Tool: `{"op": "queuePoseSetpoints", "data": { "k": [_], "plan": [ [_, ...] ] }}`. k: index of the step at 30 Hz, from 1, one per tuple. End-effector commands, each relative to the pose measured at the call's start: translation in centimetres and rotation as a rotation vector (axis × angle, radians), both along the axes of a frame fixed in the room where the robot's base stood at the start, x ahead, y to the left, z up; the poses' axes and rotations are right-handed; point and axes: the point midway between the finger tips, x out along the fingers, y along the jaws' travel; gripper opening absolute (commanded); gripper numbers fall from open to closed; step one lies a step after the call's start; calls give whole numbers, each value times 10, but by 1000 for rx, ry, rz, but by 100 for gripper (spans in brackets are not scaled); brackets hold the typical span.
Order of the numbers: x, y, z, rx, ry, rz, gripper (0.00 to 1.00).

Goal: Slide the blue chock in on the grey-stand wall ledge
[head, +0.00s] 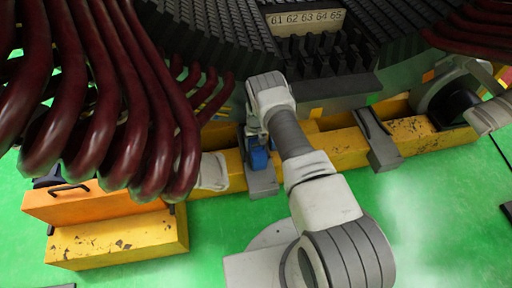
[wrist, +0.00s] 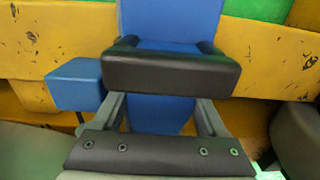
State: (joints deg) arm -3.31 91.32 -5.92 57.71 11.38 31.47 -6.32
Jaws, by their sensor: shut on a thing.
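The blue chock (wrist: 170,20) shows in the wrist view above and below the dark finger bars of my gripper (wrist: 170,58), which is shut on it. In the head view, the chock (head: 258,159) is a small blue patch below my gripper (head: 256,138), at the upper part of a grey stand (head: 262,183) on the yellow beam. A second, smaller blue block (wrist: 75,85) sits left of my gripper in the wrist view, apart from it. The wall ledge and the chock's contact with it cannot be made out.
The yellow beam (head: 340,145) runs behind the stand, with another grey stand (head: 377,138) to the right. Dark red coils (head: 105,110) hang at the left, above orange and yellow blocks (head: 125,235). The black slotted stator (head: 225,45) rises behind. Green floor (head: 440,210) is open at front right.

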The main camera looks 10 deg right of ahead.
Motion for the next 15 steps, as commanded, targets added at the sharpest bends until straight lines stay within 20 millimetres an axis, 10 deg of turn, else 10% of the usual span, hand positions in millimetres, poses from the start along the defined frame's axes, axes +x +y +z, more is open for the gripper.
{"op": "queuePoseSetpoints", "data": {
  "k": [15],
  "plan": [
    [21,-1,0,-1,-2,-1,8]
  ]
}}
